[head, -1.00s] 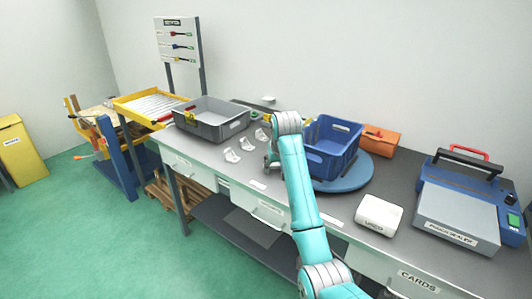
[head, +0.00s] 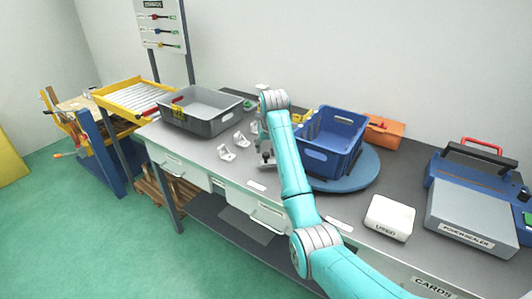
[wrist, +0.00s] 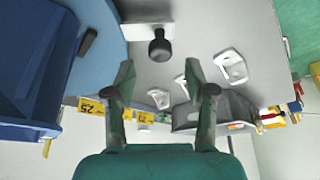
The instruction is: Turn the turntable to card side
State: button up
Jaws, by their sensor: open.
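The turntable (head: 362,172) is a blue disc on the grey bench, with a blue crate (head: 345,150) standing on it. In the wrist view the turntable (wrist: 100,22) shows at upper left with a short dark bar on it, and the crate (wrist: 30,60) is at the far left. My gripper (head: 266,160) is left of the turntable in the head view, low over the bench and partly hidden by my arm. In the wrist view my gripper (wrist: 158,80) has its fingers apart with nothing between them. A dark knob (wrist: 159,47) on a pale plate lies beyond the fingertips.
White castings (head: 227,153) stand left of my gripper, before a grey bin (head: 200,122). A white box (head: 389,218) and a blue-grey sealer (head: 470,215) are on the right. A "CARDS" label (head: 433,287) is on the bench front. An orange case (head: 384,132) is behind the turntable.

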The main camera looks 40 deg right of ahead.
aim_at(266, 154)
jog(key=shift+x, duration=2.05)
grip_shut()
